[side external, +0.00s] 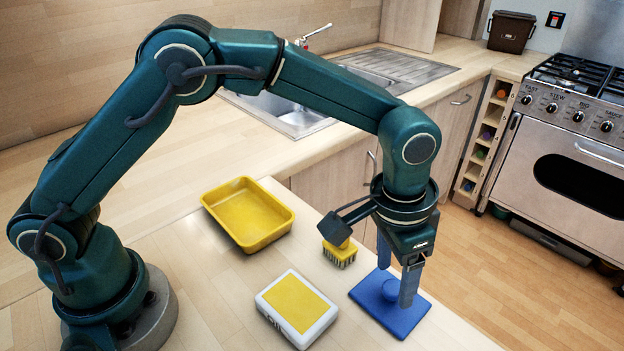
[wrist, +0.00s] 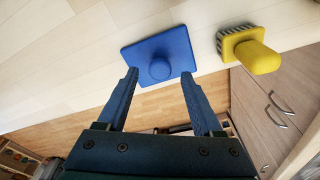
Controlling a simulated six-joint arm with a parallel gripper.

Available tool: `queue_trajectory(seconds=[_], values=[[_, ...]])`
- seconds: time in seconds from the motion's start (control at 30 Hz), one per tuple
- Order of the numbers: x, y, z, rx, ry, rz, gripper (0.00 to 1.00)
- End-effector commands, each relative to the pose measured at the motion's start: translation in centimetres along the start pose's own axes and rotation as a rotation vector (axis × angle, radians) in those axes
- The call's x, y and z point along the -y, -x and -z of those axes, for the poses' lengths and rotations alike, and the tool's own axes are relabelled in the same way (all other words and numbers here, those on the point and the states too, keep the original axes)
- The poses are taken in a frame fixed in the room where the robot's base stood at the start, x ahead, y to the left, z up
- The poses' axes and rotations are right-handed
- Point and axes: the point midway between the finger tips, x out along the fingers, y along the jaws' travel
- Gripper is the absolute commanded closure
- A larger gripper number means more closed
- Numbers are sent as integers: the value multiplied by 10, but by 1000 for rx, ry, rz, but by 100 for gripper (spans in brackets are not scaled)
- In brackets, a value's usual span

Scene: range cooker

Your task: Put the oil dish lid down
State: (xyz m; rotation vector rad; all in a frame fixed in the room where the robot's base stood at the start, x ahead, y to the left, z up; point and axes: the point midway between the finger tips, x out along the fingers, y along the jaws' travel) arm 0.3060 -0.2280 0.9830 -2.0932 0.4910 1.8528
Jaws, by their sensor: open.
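The blue square oil dish lid (side external: 368,303) with a round knob (side external: 390,290) lies flat, knob up, at the worktop's edge. It also shows in the wrist view (wrist: 140,52). My gripper (side external: 396,287) is open over it, with one finger on each side of the knob. In the wrist view the fingertips (wrist: 160,74) stand apart with gaps beside the knob. The white oil dish (side external: 298,309) with a yellow top face and partly readable dark lettering stands left of the lid.
A yellow brush (side external: 339,252) stands behind the lid, close to my gripper. It shows at the right in the wrist view (wrist: 255,52). A yellow tray (side external: 249,214) lies farther back on the left. The worktop ends just beyond the lid, with floor below.

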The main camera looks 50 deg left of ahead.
Motion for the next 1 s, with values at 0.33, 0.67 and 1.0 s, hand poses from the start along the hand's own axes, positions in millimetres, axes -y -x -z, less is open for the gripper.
queue_trajectory(seconds=[0.33,0.67,1.0], values=[[0,74,1,-8,0,-1,32],[3,106,-2,-8,8,0,32],[60,157,-53,-127,155,22,32]])
